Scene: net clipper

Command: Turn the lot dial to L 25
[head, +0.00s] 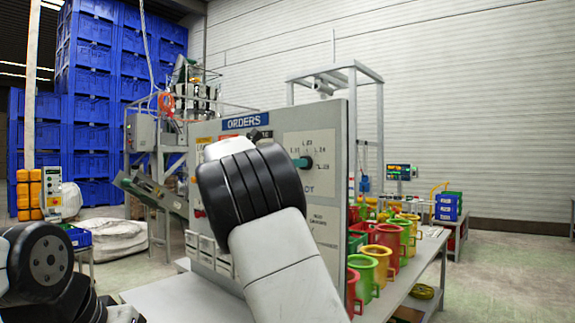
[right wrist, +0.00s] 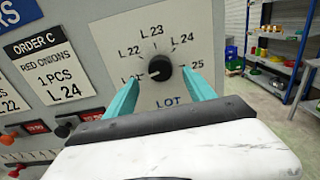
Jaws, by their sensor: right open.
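The lot dial (right wrist: 161,70) is a round black knob on a pale plate marked LOT, in the middle of the right wrist view. Labels L 21 to L 25 arc around it, with L 21 partly covered by a finger. Its white mark is on the left side, toward L 21. My right gripper (right wrist: 160,77) is open, its teal fingers on either side of the knob; I cannot tell whether they touch it. In the head view, my right arm covers part of the panel, and a teal fingertip shows at the dial plate (head: 322,144). My left gripper is out of view.
The grey ORDERS panel (head: 334,120) stands on a table. Order cards, including Order C (right wrist: 48,65) reading L 24, and small knobs are left of the dial. Coloured buckets (head: 385,236) stand right of the panel. Blue crates (head: 92,110) are stacked at the back left.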

